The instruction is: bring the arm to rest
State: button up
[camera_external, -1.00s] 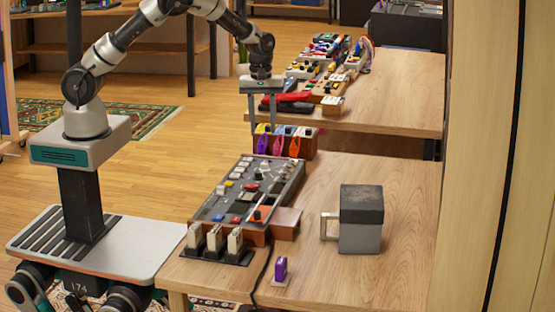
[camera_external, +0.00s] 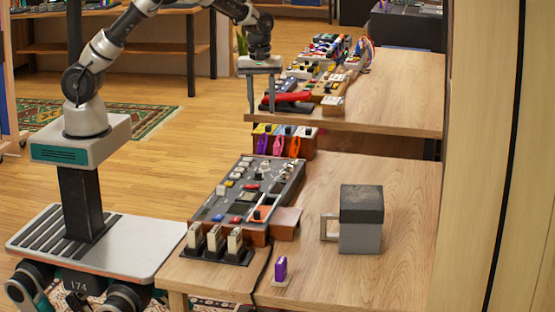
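My gripper (camera_external: 260,108) hangs from the arm at the upper middle of the external view, fingers pointing down. Its two fingers are spread apart, and I see nothing held between them. It is above the row of colored clips (camera_external: 279,142) at the far end of the near table. A red object on the far table shows behind the right finger. The arm reaches from its base on the left, raised and bent at the elbow.
The near table (camera_external: 390,210) bears a control panel (camera_external: 248,190), a grey mug-like block with a handle (camera_external: 361,225), several upright switches (camera_external: 214,243) and a small purple piece (camera_external: 281,268). The far table (camera_external: 400,95) holds many small colored objects.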

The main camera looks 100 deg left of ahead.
jog(key=s+d+r+m+t+p, duration=0.1)
jog(key=s+d+r+m, duration=0.15)
jog(key=d+r, duration=0.4)
jog(key=s+d+r+m+t+h+p, duration=0.1)
jog(key=s+d+r+m, duration=0.1)
jog(key=d+r+m, duration=0.35)
jog(key=s+d+r+m+t+p, duration=0.1)
jog(key=s+d+r+m+p, duration=0.1)
jog(key=d+r, duration=0.6)
jog(key=s+d+r+m+t+p, duration=0.1)
jog(key=s+d+r+m, duration=0.1)
jog(key=s+d+m, duration=0.2)
jog(key=s+d+r+m+t+y+p, duration=0.1)
jog(key=s+d+r+m, duration=0.1)
jog(key=s+d+m, duration=0.3)
jog(key=s+d, duration=0.2)
jog(key=s, duration=0.2)
jog(key=shift+r+m, duration=0.3)
notch_tip(320, 180, down, 28)
jog(key=b, duration=2.8)
jog(key=shift+f, duration=0.25)
